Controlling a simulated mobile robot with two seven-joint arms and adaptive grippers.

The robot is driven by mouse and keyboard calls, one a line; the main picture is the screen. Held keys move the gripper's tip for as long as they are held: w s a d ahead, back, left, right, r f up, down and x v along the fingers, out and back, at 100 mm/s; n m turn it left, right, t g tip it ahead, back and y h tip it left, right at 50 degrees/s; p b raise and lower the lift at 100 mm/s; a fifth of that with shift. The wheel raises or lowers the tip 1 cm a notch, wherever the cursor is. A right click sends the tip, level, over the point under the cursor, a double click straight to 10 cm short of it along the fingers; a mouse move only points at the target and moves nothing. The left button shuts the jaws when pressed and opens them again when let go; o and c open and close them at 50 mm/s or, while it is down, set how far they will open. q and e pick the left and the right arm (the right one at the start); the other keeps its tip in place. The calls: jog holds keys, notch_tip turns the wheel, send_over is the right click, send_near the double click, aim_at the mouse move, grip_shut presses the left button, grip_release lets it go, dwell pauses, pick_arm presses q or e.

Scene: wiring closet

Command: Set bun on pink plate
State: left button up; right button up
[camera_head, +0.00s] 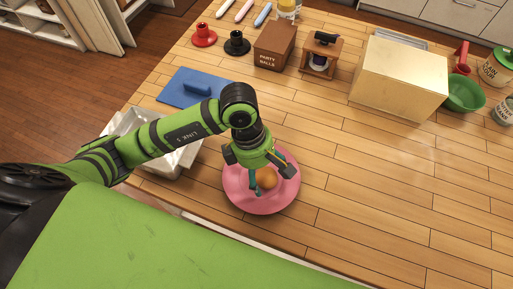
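The bun (267,178) is round and orange-brown. It appears to rest on the pink plate (264,202), near its middle. The plate lies on the wooden counter near its front edge. My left gripper (272,178) reaches down over the plate, with its fingers spread to either side of the bun. The left finger looks close against the bun in this view, and a gap shows between the bun and the right finger. Part of the bun's upper side is hidden by the gripper. My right gripper is not in view.
A light tray (185,158) lies under my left forearm, beside a blue board with a handle (197,88). Behind stand a brown box (274,48), a large gold box (398,82) and a green bowl (466,94). The counter right of the plate is clear.

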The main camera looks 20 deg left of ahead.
pick_arm(q)
jog(key=shift+b+v, duration=0.65)
jog(key=shift+v, duration=0.25)
jog(key=s+b+v, duration=0.1)
jog(key=b+v, duration=0.1)
jog(key=v, duration=0.8)
jog(key=shift+w+r, duration=0.3)
jog(key=shift+w, duration=0.25)
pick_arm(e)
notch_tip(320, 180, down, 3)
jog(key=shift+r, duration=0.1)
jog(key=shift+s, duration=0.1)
